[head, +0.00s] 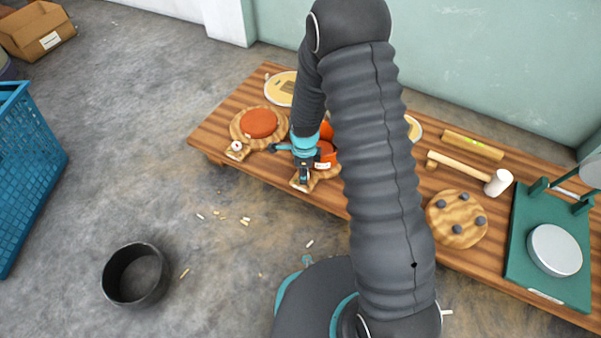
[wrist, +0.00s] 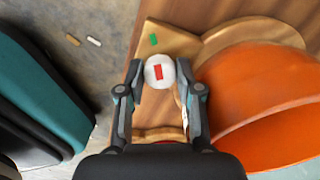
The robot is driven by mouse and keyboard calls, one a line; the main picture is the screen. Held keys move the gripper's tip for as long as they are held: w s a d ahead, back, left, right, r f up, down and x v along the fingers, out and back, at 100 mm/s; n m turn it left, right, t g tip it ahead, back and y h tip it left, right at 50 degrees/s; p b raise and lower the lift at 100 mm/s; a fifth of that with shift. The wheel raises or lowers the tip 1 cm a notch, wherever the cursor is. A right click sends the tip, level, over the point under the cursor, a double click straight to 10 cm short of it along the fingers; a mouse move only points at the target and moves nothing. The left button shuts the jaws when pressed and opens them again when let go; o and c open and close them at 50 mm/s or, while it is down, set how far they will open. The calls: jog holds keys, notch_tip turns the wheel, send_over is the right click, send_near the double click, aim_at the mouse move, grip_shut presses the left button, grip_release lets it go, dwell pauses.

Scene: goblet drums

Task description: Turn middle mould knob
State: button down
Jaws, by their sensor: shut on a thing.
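The middle mould knob (wrist: 159,73) is a white round knob with a red mark in the wrist view. A green mark (wrist: 153,39) is on the wooden mould base (wrist: 170,38) just above it. My gripper (wrist: 160,78) is shut on the knob, one finger on each side. The orange bowl-like part of the middle mould (wrist: 275,95) is close on the right. In the head view my gripper (head: 303,181) points down at the front of the middle mould and hides the knob there. The orange middle mould part (head: 328,150) is partly hidden by my arm.
The left mould has an orange disc (head: 259,123) and its own white knob (head: 236,147). A mallet (head: 470,171), a round wooden board with grey pegs (head: 457,219) and a green stand (head: 550,245) are to the right.

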jog(key=shift+w+r+m, duration=0.1)
jog(key=shift+w+m, duration=0.2)
jog(key=shift+m, duration=0.2)
jog(key=c, duration=0.8)
grip_release()
jog(key=shift+s, duration=0.15)
jog(key=shift+r, duration=3.95)
